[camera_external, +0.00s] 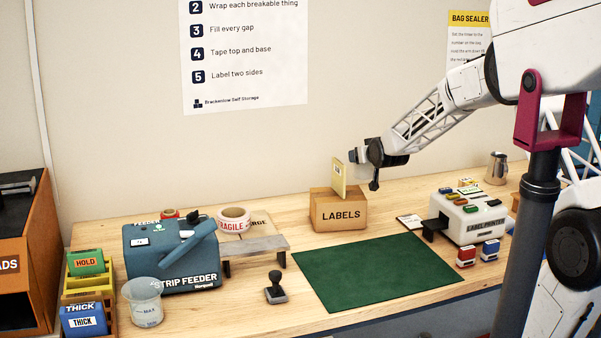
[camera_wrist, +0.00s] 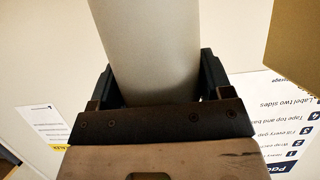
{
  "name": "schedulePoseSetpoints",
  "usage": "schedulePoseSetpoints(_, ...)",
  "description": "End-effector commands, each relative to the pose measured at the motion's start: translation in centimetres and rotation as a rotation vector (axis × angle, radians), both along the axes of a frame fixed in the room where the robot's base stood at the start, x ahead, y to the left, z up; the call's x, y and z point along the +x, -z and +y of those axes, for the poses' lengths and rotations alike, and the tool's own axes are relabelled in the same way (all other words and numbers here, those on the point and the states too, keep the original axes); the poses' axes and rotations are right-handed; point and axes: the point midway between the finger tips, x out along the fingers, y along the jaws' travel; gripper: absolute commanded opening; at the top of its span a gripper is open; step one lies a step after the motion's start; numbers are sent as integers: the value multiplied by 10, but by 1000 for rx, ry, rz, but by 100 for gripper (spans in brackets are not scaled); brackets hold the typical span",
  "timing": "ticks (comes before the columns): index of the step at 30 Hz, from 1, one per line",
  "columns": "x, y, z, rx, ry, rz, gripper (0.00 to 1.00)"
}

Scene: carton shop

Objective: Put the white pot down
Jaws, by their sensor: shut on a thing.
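A smooth, pale grey-white, slightly tapered thing, which looks like the white pot (camera_wrist: 150,50), fills the space between the jaws in the wrist view. Its far end runs out of the picture. My gripper (camera_wrist: 152,95) is shut on it. In the external view my gripper (camera_external: 358,157) is in the air above and to the right of the LABELS box (camera_external: 338,213), close to the wall. I cannot clearly make out the pot there.
A cream card (camera_external: 339,178) stands up from the LABELS box, close to my gripper. The green mat (camera_external: 375,270) is bare. A label printer (camera_external: 470,217) and a metal jug (camera_external: 497,168) stand right; a strip feeder (camera_external: 170,255), stamp (camera_external: 276,288) and clear beaker (camera_external: 143,302) stand left.

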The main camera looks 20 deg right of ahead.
Motion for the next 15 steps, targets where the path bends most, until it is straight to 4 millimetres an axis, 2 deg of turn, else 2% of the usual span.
schedulePoseSetpoints(10,0,-2,0,0,0,-1,46)
schedulePoseSetpoints(15,0,-14,0,0,0,-2,46)
